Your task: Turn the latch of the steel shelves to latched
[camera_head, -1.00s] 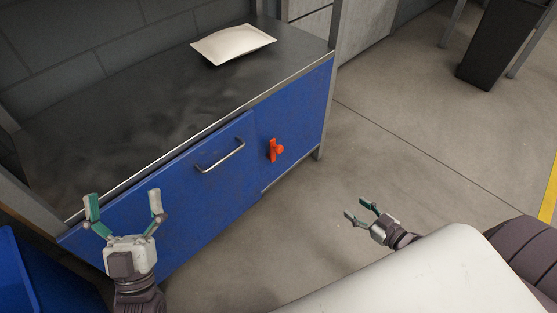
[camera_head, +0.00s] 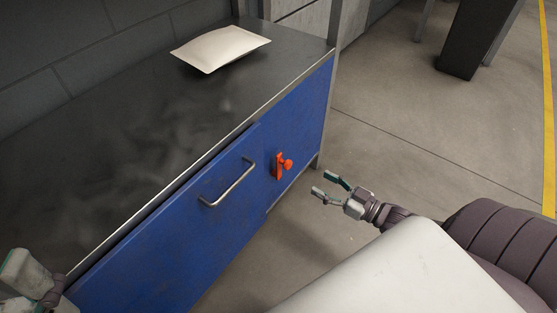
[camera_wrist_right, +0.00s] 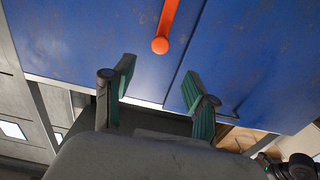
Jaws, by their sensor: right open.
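The orange latch (camera_head: 281,165) is on the blue front of the steel shelves (camera_head: 296,140), just right of the door (camera_head: 190,230) with the metal handle. Its bar looks roughly upright, with a round knob on it. The latch (camera_wrist_right: 161,40) also shows at the top of the right wrist view. My right gripper (camera_head: 321,182) is open and empty, to the right of the latch and apart from it; its spread fingers (camera_wrist_right: 158,78) point towards the blue front. My left gripper (camera_head: 32,280) is cut off at the lower left, and its fingers are unclear.
The door handle (camera_head: 229,185) sticks out left of the latch. A pale packet (camera_head: 221,48) lies on the dark shelf top (camera_head: 110,150). A dark bin (camera_head: 478,40) stands at the back right. The floor (camera_head: 400,140) between is clear.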

